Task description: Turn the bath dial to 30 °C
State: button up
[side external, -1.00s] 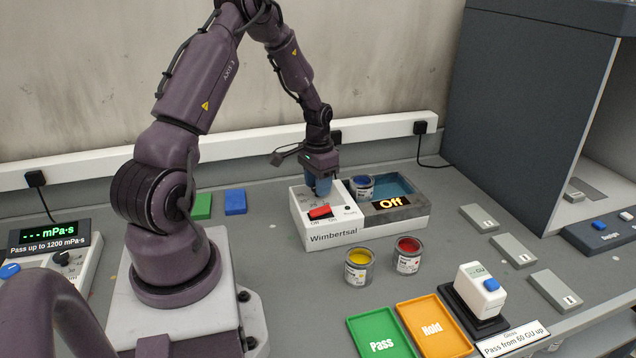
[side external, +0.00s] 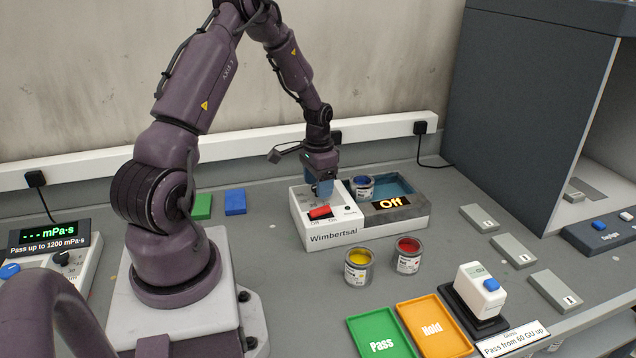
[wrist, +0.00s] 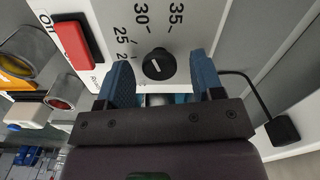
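The bath dial (wrist: 158,63) is a round black knob with a small pale mark, on a white panel. The numbers 25, 30 and 35 show around it in the wrist view; I cannot tell exactly which one the mark points at. My gripper (wrist: 162,75) is open, its two blue fingers on either side of the knob with gaps between. In the side view my gripper (side external: 322,189) points down over the white bath controller (side external: 330,236) and largely hides the dial. The red power switch (side external: 320,212) sits beside the dial.
A blue paint can (side external: 362,187) stands in the bath, right of my gripper. Yellow (side external: 358,267) and red (side external: 408,256) paint cans stand in front. A white wall rail (side external: 230,149) with plugs runs behind. The bench left of the controller is mostly clear.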

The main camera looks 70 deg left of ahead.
aim_at(314, 200)
jog(key=shift+r, duration=0.1)
notch_tip(314, 200, up, 13)
dwell(0.6)
dwell(0.3)
jog(key=s+d+r+t, duration=0.2)
jog(key=s+d+r, duration=0.1)
jog(key=d, duration=0.6)
jog(key=s+d+r+m+t, duration=0.1)
jog(key=s+d+r, duration=0.2)
jog(key=d, duration=0.7)
jog(key=s+d+r+m+t, duration=0.1)
jog(key=s+d+r+t, duration=0.1)
jog(key=s+d+r, duration=0.2)
jog(key=d+r, duration=0.3)
jog(key=d, duration=0.2)
jog(key=shift+d+t, duration=0.3)
